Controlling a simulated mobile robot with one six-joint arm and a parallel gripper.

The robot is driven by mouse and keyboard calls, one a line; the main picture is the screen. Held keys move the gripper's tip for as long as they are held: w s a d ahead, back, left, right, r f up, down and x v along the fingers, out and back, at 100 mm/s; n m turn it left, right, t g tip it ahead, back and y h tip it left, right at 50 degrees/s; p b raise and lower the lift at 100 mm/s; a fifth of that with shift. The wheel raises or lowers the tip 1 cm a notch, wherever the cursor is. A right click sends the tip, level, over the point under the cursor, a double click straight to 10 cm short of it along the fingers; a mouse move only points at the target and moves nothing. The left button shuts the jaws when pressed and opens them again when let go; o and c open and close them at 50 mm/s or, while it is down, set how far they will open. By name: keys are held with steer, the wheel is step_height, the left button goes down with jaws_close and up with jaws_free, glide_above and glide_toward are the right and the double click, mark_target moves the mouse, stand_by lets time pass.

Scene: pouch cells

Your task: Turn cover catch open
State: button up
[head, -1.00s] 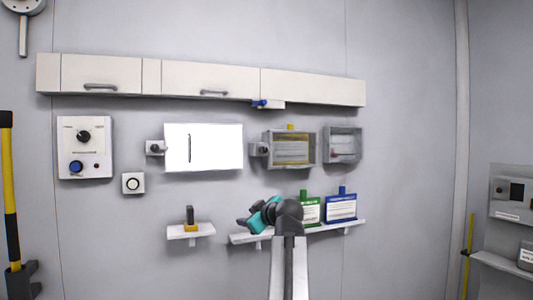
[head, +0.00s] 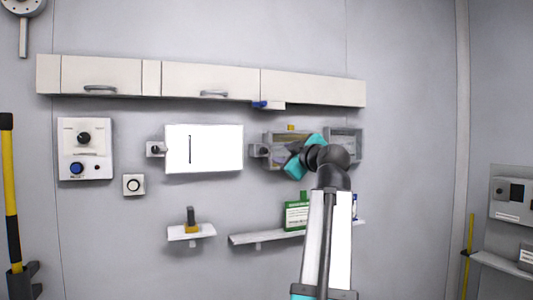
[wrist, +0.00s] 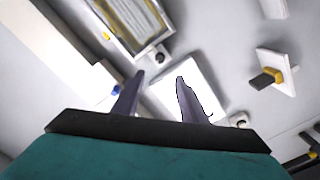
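A grey box with a see-through cover (head: 268,161) hangs on the wall, and my arm hides part of it. A small catch with a dark knob (head: 257,151) sits at its left side. In the wrist view the catch (wrist: 158,57) shows beside the framed cover (wrist: 125,25), ahead of the fingertips. A similar knob (head: 156,149) sits left of the bright white panel (head: 218,148); which knob the task means is not certain. My gripper (wrist: 160,77) is open and empty, its two dark fingers apart. In the head view its fingertips are hidden.
A second grey box (head: 345,142) is right of my wrist. Wall cabinets (head: 315,88) run above, with a small blue-handled part (head: 262,104) beneath. Below, a shelf (head: 262,238) holds a green-labelled pouch (head: 296,215). A small shelf (head: 190,232) holds a black and yellow piece.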

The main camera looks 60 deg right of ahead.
mark_target(265, 151)
steer(key=shift+w+d, duration=0.1)
steer(key=p+x, duration=0.4)
steer(key=x, duration=0.9)
steer(key=shift+w+d, duration=0.2)
steer(key=shift+d, duration=0.05)
